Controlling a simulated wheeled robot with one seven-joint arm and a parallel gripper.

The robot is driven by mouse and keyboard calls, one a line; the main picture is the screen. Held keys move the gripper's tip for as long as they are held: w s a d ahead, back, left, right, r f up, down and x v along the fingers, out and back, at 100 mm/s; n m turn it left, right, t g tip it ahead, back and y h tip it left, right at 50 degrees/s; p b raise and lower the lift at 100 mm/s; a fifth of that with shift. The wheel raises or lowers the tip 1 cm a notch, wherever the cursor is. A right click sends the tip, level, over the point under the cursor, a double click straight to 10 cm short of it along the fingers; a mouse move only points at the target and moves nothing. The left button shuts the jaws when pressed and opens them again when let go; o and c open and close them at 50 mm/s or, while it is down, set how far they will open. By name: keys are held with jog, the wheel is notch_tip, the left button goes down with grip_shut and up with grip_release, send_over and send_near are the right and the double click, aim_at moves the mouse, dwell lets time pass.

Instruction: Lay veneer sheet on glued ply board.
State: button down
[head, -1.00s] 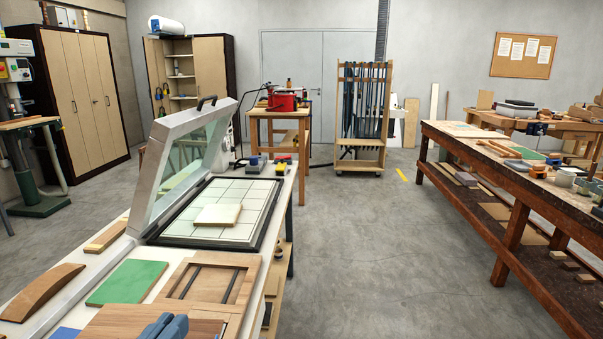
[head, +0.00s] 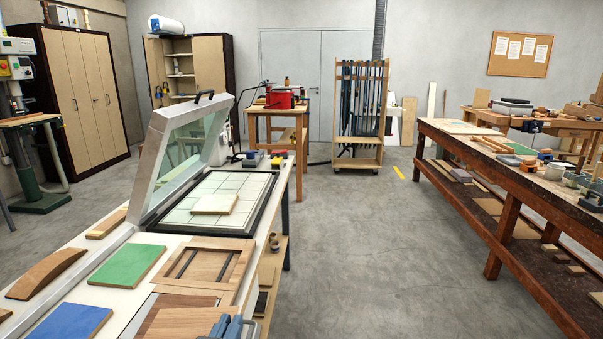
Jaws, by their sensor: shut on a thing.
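My gripper (head: 229,327) shows as blue-grey fingers at the bottom edge, partly cut off. It is shut on a light brown wood sheet (head: 185,322), which looks like the veneer sheet and extends left from the fingers. The sheet is in front of a darker brown wood panel (head: 160,301) on the bench and hides part of it; I cannot tell the gap between them. A small pale-topped board (head: 215,203), seemingly the glued ply board, lies flat on the gridded bed of the open press (head: 267,214), well beyond my gripper. Nothing lies on its top.
The press's glazed lid (head: 186,150) stands raised at the bed's left. A wood frame with dark bars (head: 240,262), a green board (head: 128,265), a blue board (head: 70,322) and a curved wood piece (head: 46,273) lie on the bench. Open floor is at right.

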jog(key=w+d+f+b, duration=0.2)
jog(key=w+d+f, duration=0.1)
jog(key=d+f, duration=0.45)
jog(key=w+d+f+b, duration=0.2)
jog(key=d+f, duration=0.4)
jog(key=f, duration=0.2)
jog(key=s+d+f+b, duration=0.1)
jog(key=d+f, duration=0.5)
jog(key=d, duration=0.3)
jog(key=s+d+f+b, duration=0.1)
jog(key=d+f+b, duration=0.1)
jog(key=d+f, duration=0.55)
jog(key=s+d+f, duration=0.1)
jog(key=s+f, duration=0.3)
jog(key=s, duration=0.1)
jog(key=shift+d+f+y, duration=0.3)
jog(key=shift+d, duration=0.05)
jog(key=shift+s+a, duration=0.1)
